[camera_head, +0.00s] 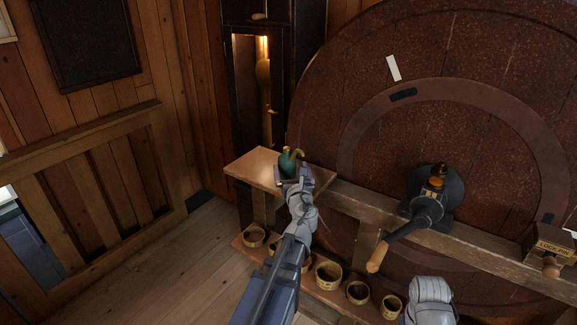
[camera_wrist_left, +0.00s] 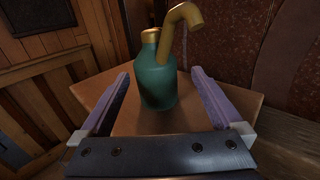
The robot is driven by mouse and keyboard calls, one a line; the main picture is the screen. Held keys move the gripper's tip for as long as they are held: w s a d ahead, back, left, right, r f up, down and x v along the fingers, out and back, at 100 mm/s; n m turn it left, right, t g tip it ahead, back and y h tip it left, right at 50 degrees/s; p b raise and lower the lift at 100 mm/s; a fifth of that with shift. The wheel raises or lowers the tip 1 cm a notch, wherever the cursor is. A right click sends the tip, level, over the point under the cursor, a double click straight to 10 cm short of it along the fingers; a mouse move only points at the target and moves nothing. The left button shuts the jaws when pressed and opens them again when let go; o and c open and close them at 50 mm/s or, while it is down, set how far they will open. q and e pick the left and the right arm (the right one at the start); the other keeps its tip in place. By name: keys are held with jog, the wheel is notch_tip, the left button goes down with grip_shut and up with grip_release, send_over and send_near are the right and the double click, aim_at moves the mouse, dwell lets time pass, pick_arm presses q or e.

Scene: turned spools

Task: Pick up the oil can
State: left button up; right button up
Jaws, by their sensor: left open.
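The oil can (camera_head: 287,164) is a teal bottle with a brass cap and a bent brass spout. It stands upright on a small wooden shelf (camera_head: 255,167) left of the big round wheel. In the left wrist view the oil can (camera_wrist_left: 157,80) stands ahead, between the lines of my two fingers. My left gripper (camera_head: 293,178) is open, and its fingertips (camera_wrist_left: 160,78) lie on either side of the can with a gap at each side. In the head view my gripper hides the can's lower part. Of my right arm, only a grey link shows at the bottom right; its gripper is not seen.
A wooden beam (camera_head: 480,250) runs right from the shelf, bearing a dark crank with a wooden handle (camera_head: 378,256) and a small box (camera_head: 549,243). Several baskets (camera_head: 328,274) stand on a lower ledge. A wooden railing (camera_head: 90,190) is at left; the floor before it is clear.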

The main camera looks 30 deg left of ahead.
aim_at(286, 155)
pick_arm(q)
jog(key=shift+a+r+p+x, duration=0.1)
jog(key=shift+r+p+x, duration=0.05)
jog(key=shift+x, duration=1.65)
jog(key=shift+a+r+p+x, duration=0.15)
jog(key=shift+x, duration=1.65)
jog(key=shift+s, duration=0.25)
jog(key=shift+c, duration=0.2)
jog(key=c, duration=1.3)
jog(key=shift+r, duration=0.1)
notch_tip(286, 155, up, 10)
jog(key=p, duration=1)
